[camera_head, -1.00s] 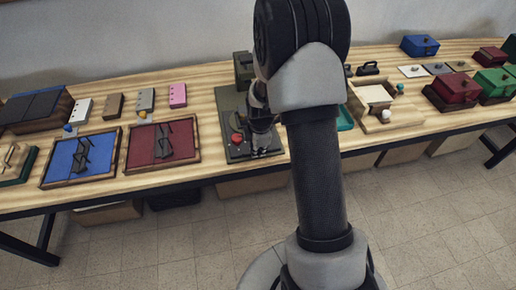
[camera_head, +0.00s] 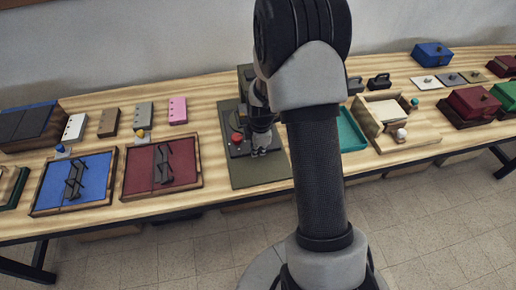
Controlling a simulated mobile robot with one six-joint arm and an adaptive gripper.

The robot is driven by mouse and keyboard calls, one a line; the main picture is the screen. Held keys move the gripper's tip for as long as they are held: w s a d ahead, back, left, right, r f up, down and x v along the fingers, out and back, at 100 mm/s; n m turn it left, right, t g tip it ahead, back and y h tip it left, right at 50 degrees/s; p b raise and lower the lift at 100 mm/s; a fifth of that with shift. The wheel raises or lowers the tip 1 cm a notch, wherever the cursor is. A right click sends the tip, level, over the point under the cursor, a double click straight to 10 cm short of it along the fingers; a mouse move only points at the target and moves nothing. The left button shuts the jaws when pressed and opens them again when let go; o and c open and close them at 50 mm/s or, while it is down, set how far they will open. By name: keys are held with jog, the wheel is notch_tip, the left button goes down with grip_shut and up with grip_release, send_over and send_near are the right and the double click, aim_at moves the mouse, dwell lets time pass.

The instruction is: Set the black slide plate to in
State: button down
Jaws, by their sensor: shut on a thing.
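The black slide plate (camera_head: 239,152) lies on a dark olive base board (camera_head: 258,175) in the middle of the table. A red round knob (camera_head: 237,137) stands at the plate's left side. Bare board shows in front of the plate. My gripper (camera_head: 261,151) points down over the right part of the plate, right of the red knob. It is shut on a part of the plate, but the fingers hide the part they hold. My arm covers the area to the right and behind.
A dark red tray (camera_head: 190,185) is left of the board, with a blue tray (camera_head: 100,185) farther left. A teal tray (camera_head: 350,132) and an open wooden box (camera_head: 410,148) stand to the right. A dark green block (camera_head: 246,72) stands behind the board.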

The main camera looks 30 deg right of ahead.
jog(key=shift+w, duration=0.1)
jog(key=c, duration=1.7)
grip_release()
jog(key=shift+r, duration=0.1)
jog(key=r, duration=0.4)
jog(key=s+r, duration=0.1)
jog(key=r, duration=0.2)
jog(key=s+r, duration=0.1)
jog(key=r, duration=0.3)
jog(key=shift+s+a+r, duration=0.25)
jog(key=shift+a+r, duration=0.05)
jog(key=shift+r, duration=0.05)
jog(key=s+a+r+m+t, duration=0.2)
jog(key=s+a+r+m, duration=0.75)
jog(key=s+r, duration=0.5)
jog(key=s+a+m, duration=0.1)
jog(key=s, duration=0.1)
jog(key=s+a+r+m, duration=0.1)
jog(key=s+m, duration=0.1)
jog(key=s, duration=0.1)
jog(key=s+a+m, duration=0.2)
jog(key=s, duration=0.1)
jog(key=shift+s+r+t+y, duration=0.25)
jog(key=shift+r+t+y, duration=0.05)
jog(key=shift+r, duration=0.1)
